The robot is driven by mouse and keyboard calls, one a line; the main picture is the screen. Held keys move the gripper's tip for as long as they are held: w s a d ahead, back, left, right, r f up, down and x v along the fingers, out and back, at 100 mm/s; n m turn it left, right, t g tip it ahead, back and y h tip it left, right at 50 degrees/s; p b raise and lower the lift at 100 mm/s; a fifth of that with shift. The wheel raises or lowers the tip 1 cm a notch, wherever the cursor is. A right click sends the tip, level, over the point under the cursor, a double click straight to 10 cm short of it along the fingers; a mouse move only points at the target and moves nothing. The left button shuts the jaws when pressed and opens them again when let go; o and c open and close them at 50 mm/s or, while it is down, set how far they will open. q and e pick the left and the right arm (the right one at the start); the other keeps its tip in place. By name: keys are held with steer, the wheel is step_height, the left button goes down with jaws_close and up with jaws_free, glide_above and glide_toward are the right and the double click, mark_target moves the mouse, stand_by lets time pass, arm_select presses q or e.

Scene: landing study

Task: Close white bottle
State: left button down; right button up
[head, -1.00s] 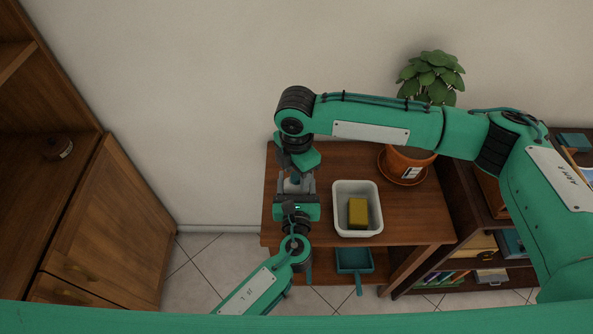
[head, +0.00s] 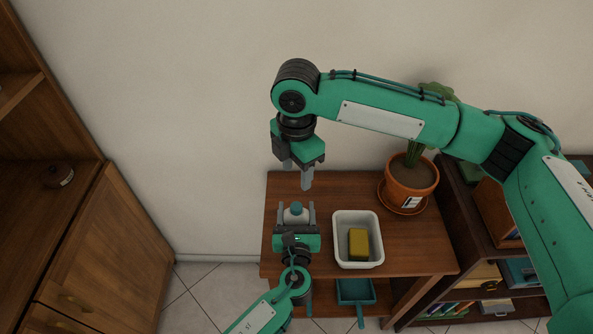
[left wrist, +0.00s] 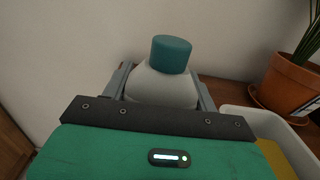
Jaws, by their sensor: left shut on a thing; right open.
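The white bottle (head: 295,218) stands upright on the small wooden table, with a teal cap (head: 296,207) sitting on its top. It also shows in the left wrist view (left wrist: 160,86), where its cap (left wrist: 171,54) looks seated on the neck, perhaps slightly tilted; I cannot tell how tight it is. My left gripper (head: 297,210) is shut on the bottle's body, one finger on each side. My right gripper (head: 297,178) is open and empty, above and behind the bottle, clear of the cap. The bottle's lower part is hidden by my left gripper.
A white tub (head: 341,250) holding a yellow block (head: 358,243) stands right of the bottle. A potted plant (head: 410,176) on a saucer is at the table's back right. A brown cabinet (head: 105,250) stands at left. A teal dustpan (head: 356,290) lies below the tabletop.

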arm_select(q)
steer(key=shift+c, duration=1.6)
jaws_free()
steer(key=shift+s, duration=0.1)
steer(key=s+b, duration=0.1)
steer(key=s, duration=1.2)
steer(key=shift+s+b, duration=0.35)
steer(key=shift+b, duration=0.05)
